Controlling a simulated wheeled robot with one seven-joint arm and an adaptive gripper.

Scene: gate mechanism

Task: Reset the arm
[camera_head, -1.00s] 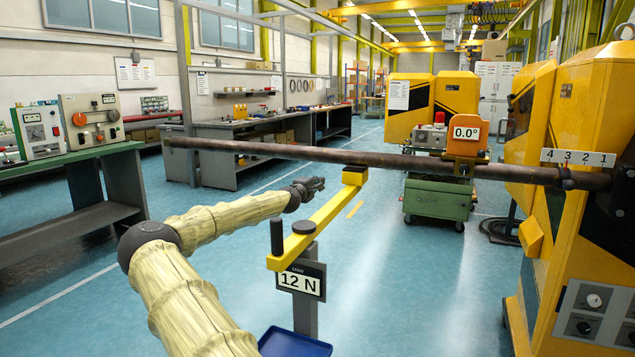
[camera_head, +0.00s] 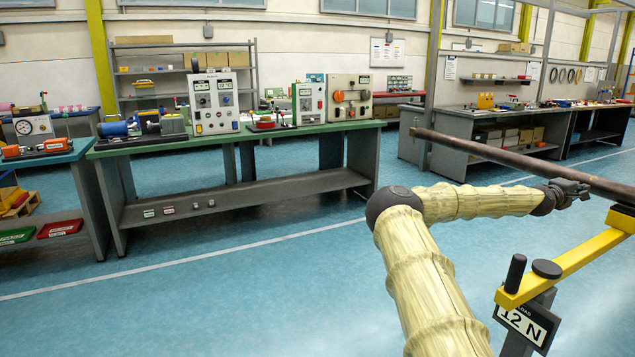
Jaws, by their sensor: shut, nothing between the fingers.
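My arm (camera_head: 425,265) is bent at the elbow and reaches to the right in the head view. My gripper (camera_head: 572,190) is shut and empty at its end. It appears just in front of the brown bar (camera_head: 520,162); I cannot tell whether they touch. The bar runs out of view on the right. A yellow lever (camera_head: 570,262) with black knobs lies below and right of my gripper, apart from it.
A green-topped workbench (camera_head: 240,145) with several instrument boxes stands to the left. A grey bench (camera_head: 480,125) is behind the bar. Another bench (camera_head: 40,155) is at the far left. The blue floor (camera_head: 230,285) left of my arm is clear.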

